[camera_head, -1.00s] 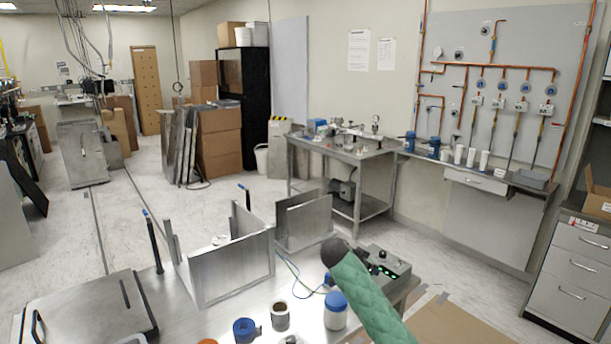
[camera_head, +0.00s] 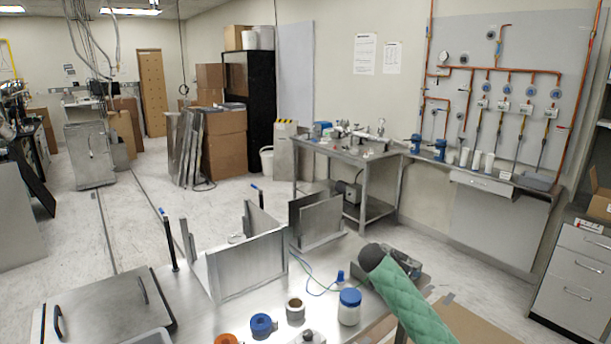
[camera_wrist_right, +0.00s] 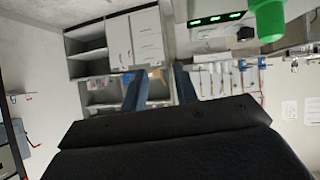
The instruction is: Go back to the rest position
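My right arm (camera_head: 412,305), in a green quilted sleeve with a black rounded end, rises at the lower right of the head view above the workbench. Its gripper cannot be made out there. In the right wrist view my right gripper (camera_wrist_right: 159,78) shows two blue-grey fingers standing apart with nothing between them, so it is open and empty. Shelves and cabinets lie far beyond the fingers. My left arm and gripper are not in view.
The steel workbench (camera_head: 190,318) holds a metal frame (camera_head: 248,268), a blue-lidded white jar (camera_head: 349,307), a blue ring (camera_head: 261,325) and a brown-topped cup (camera_head: 295,310). A control box (camera_head: 414,273) sits partly behind my arm. Open floor lies to the left.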

